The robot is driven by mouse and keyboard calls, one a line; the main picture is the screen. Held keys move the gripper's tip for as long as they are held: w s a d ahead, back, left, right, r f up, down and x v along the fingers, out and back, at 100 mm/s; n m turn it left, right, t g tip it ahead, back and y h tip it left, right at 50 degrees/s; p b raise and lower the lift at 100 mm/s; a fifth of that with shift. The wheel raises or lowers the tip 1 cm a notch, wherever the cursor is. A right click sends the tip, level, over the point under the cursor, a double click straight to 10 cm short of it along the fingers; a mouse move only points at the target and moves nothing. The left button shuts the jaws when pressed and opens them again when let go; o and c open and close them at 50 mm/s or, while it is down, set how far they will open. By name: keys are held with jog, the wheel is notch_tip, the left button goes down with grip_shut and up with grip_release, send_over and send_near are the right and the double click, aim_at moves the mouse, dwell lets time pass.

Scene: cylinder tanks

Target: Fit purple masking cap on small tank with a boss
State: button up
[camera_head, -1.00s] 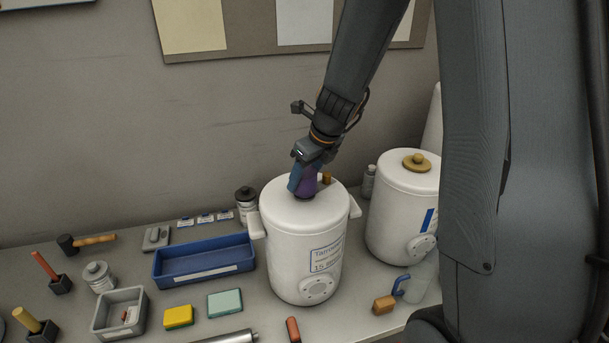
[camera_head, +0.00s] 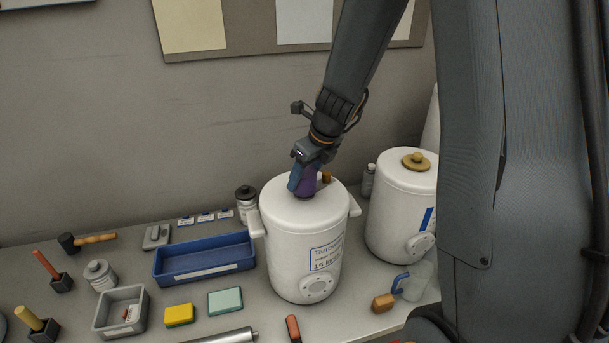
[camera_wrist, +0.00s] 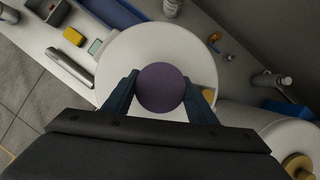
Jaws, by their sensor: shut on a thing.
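The purple masking cap (camera_head: 308,183) is between the blue fingers of my gripper (camera_head: 301,180), which is shut on it. In the wrist view the cap (camera_wrist: 161,88) shows as a round purple disc between both fingertips (camera_wrist: 160,92). It is over the middle of the lid of a white tank (camera_head: 302,245) with two side handles, a label and a round flange low on its front. The cap's lower end is at the lid's centre; the fingers and cap hide any boss there, and I cannot tell whether it is seated. A small brown knob (camera_head: 326,176) stands on the lid behind.
A second white tank (camera_head: 398,222) with a brass-coloured knob stands close on the right. A blue tray (camera_head: 205,259), a grey bin (camera_head: 120,312), yellow and green sponges (camera_head: 180,315) and a dark-lidded bottle (camera_head: 246,203) are to the left. A jug (camera_head: 413,284) stands front right.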

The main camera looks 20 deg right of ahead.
jog(key=shift+f+b, duration=0.45)
jog(key=shift+f, duration=0.3)
jog(key=shift+p, duration=0.4)
dwell(1.4)
dwell(1.0)
jog(key=o, duration=0.8)
jog(key=shift+p, duration=0.3)
jog(key=shift+r+p, duration=0.45)
jog(key=shift+r, duration=0.55)
jog(key=shift+o, duration=0.3)
